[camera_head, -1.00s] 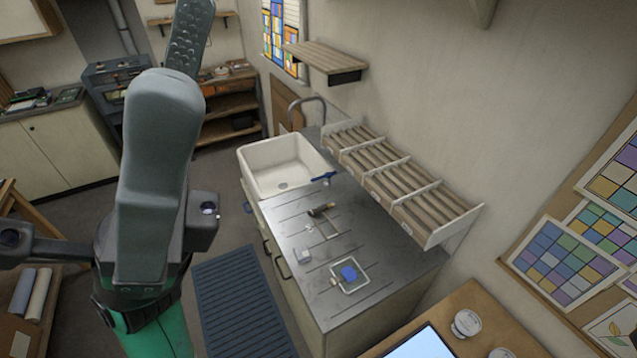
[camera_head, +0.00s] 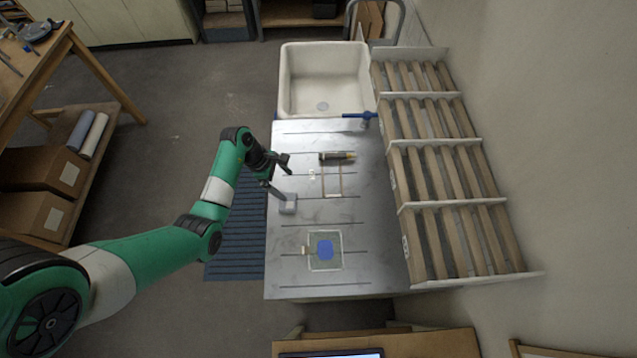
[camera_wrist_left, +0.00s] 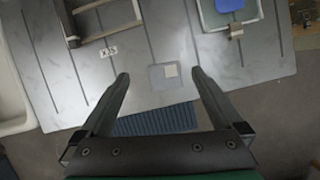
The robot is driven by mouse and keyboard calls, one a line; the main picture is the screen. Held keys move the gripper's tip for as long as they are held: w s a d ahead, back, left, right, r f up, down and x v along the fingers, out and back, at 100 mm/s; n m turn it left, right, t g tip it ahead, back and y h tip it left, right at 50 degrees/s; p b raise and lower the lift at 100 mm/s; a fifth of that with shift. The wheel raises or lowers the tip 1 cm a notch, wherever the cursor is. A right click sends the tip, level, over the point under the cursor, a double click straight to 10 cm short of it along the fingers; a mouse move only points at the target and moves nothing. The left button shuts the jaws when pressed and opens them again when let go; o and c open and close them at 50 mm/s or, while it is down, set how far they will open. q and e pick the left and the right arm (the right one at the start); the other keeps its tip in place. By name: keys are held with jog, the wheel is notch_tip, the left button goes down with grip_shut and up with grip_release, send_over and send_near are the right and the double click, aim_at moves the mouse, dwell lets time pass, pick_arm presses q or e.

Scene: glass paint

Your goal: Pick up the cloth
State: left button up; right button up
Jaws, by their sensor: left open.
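A small grey folded cloth (camera_head: 288,204) with a pale patch lies on the metal counter, near its left edge in the head view. In the left wrist view the cloth (camera_wrist_left: 158,82) lies between and beyond my open fingertips. My left gripper (camera_head: 286,178) is open and empty, just beside the cloth in the head view. I cannot tell how high the fingertips are above the counter. My right gripper is not in view.
A white sink (camera_head: 323,85) is behind. A slatted rack (camera_head: 440,155) stands along the right.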

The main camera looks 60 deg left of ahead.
pick_arm(q)
jog(key=s+a+f+n, duration=0.1)
jog(key=s+a+f, duration=0.1)
jog(key=s, duration=0.2)
jog(key=b, duration=0.2)
send_over(288, 202)
jog(key=s+a, duration=0.1)
jog(key=s, duration=0.1)
jog(key=f, duration=0.5)
jog(key=shift+w+a+f, duration=0.15)
jog(key=shift+a+f, duration=0.05)
jog(key=shift+f, duration=0.2)
jog(key=x, duration=0.1)
jog(key=b+x, duration=0.1)
jog(key=x, duration=0.1)
jog(key=b+x, duration=0.1)
jog(key=x, duration=0.1)
jog(key=shift+a+f, duration=0.25)
jog(key=shift+a, duration=0.05)
jog(key=c, duration=1.1)
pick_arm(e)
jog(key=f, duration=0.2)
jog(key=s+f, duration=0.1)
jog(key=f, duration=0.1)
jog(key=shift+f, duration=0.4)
pick_arm(q)
jog(key=shift+r, duration=0.15)
